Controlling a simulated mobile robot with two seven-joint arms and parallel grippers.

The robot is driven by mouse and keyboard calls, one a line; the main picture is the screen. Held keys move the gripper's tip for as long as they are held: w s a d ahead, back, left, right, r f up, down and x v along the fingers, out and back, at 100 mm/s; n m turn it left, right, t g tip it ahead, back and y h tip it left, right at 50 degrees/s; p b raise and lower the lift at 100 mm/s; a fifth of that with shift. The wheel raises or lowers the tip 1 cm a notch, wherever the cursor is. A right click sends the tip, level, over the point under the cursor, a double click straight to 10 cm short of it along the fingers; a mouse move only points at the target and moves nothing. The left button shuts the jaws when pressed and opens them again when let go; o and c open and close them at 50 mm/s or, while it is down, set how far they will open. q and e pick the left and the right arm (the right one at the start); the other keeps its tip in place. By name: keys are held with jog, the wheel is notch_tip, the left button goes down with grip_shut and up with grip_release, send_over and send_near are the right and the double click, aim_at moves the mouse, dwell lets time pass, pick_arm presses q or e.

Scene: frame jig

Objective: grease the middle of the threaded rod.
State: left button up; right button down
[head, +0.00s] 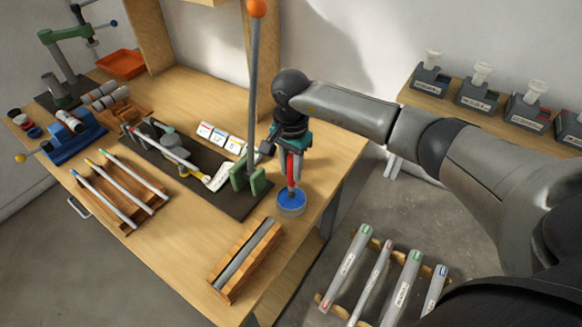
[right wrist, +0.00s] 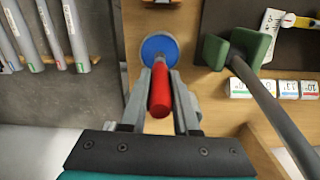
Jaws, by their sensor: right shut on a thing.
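My right gripper (head: 291,172) is over the right end of the bench, pointing down, its fingers closed around a red handle (head: 291,181). In the right wrist view the red handle (right wrist: 160,92) lies between the two fingers, its far end over a round blue-topped tin (right wrist: 160,47). The tin (head: 291,203) stands on the bench; whether the tool's tip is inside it cannot be told. A grey bar (head: 240,262) lies in a wooden holder at the front, but no thread can be made out on any rod. My left gripper is out of view.
A tall grey lever with an orange knob (head: 256,8) rises from a green block (head: 246,179) close beside my gripper. A dark mat with a jig (head: 168,150) lies left of it. Tubes lie in a rack (head: 122,196). Labelled tubes (head: 402,282) lie right of the bench.

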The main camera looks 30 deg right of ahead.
aim_at(289, 158)
jog(key=shift+f+b, duration=0.6)
jog(key=shift+b, duration=0.1)
dwell(1.9)
jog(key=shift+r+p, duration=2.2)
jog(key=shift+r, duration=1.4)
jog(key=shift+f, duration=0.1)
jog(key=shift+a+b, duration=0.25)
jog(key=shift+b, duration=0.2)
jog(key=s+a+f+n+b, duration=0.2)
jog(key=s+a+n+b, duration=0.4)
jog(key=s+n+b, duration=0.5)
jog(key=n+b, duration=0.1)
jog(key=b, duration=0.2)
jog(key=shift+s+f+n, duration=0.3)
jog(key=shift+f, duration=0.1)
